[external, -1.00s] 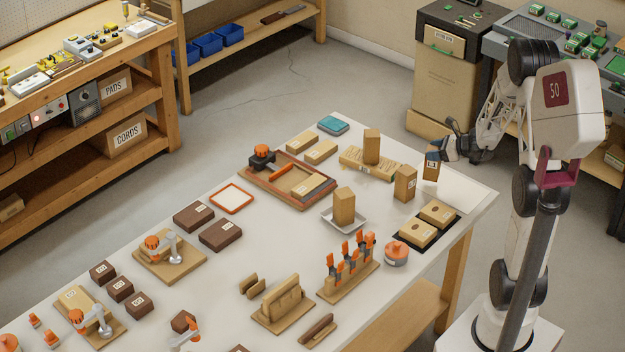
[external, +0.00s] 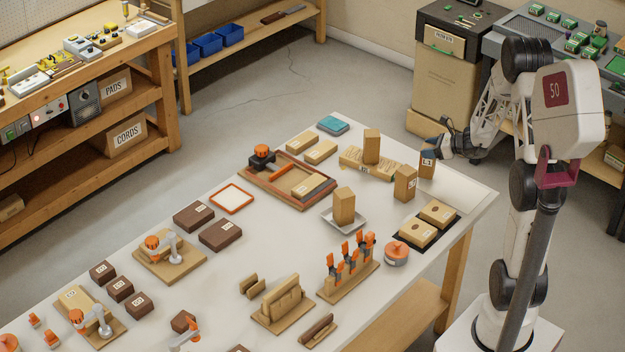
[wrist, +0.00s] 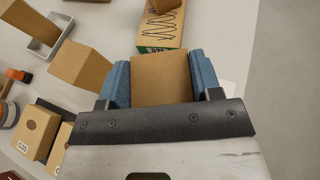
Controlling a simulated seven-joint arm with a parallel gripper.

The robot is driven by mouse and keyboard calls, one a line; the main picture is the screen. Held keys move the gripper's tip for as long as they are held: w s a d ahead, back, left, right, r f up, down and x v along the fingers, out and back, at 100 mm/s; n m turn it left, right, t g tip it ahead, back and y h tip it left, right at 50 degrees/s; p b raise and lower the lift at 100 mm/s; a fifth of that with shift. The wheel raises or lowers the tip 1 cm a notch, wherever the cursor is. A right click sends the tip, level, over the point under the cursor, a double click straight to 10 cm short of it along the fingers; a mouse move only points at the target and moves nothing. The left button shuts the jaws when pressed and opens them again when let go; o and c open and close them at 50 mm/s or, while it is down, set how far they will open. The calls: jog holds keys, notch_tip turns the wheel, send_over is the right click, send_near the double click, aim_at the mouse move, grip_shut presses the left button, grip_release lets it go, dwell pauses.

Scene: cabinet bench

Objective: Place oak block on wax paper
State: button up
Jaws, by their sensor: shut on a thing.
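In the wrist view the block (wrist: 162,78) sits between the blue fingertips. The external view does not clearly show whether its bottom touches the table. A pale flat sheet, apparently the wax paper (external: 466,190), lies at the table's right corner, to the right of and nearer than the held block. Only a sliver of it shows in the wrist view.
A similar upright block (external: 405,184) stands close to the held one. Another stands on a scribbled board (external: 352,160), and one stands in a white dish (external: 330,217). A dark tray (external: 456,217) with two tan boxes lies near the sheet. The table's right edge is close.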

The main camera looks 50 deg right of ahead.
jog(key=shift+f, duration=1)
jog(key=shift+f, duration=0.1)
jog(key=o, duration=1.4)
jog(key=shift+s, duration=0.1)
jog(key=shift+v, duration=6)
